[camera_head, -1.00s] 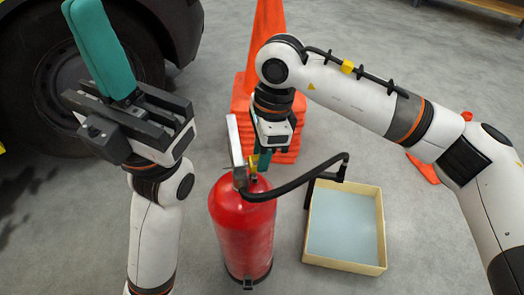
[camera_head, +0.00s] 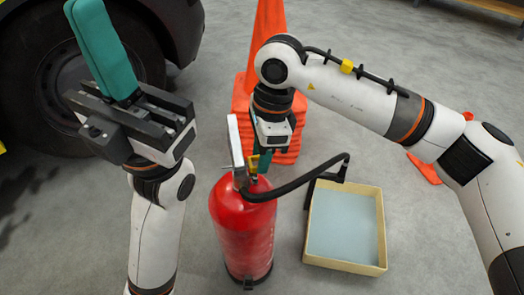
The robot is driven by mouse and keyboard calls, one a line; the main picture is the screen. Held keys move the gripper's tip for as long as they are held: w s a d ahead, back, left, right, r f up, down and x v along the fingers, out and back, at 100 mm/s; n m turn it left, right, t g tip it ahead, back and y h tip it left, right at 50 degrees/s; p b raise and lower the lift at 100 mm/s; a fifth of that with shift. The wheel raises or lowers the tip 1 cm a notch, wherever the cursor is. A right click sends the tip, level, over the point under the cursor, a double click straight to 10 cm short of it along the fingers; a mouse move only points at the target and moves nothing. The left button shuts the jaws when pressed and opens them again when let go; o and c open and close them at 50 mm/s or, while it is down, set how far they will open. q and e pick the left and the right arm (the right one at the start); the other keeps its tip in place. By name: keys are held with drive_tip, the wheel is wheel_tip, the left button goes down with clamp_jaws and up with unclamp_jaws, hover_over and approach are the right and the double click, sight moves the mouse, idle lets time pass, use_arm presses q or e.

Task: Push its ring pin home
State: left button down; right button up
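The red fire extinguisher (camera_head: 243,232) stands upright on the floor at the centre, with a pale metal lever (camera_head: 234,140) and a black hose on top. The yellow ring pin (camera_head: 253,164) is at its head, just right of the lever. My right gripper (camera_head: 264,160) points down behind the head; its teal fingertips are close together against the ring pin. How deep the pin sits is too small to tell. My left gripper (camera_head: 98,40) is raised at the left, away from the extinguisher, its teal fingers together with nothing visible in them.
A shallow tray (camera_head: 344,266) with a pale blue inside lies right of the extinguisher, under the hose end. Stacked orange cones (camera_head: 268,45) stand behind my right gripper. A vehicle wheel (camera_head: 60,75) is at the upper left. The grey floor at right is mostly clear.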

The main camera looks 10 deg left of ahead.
drive_tip(key=o, duration=0.3)
drive_tip(key=shift+o, duration=0.2)
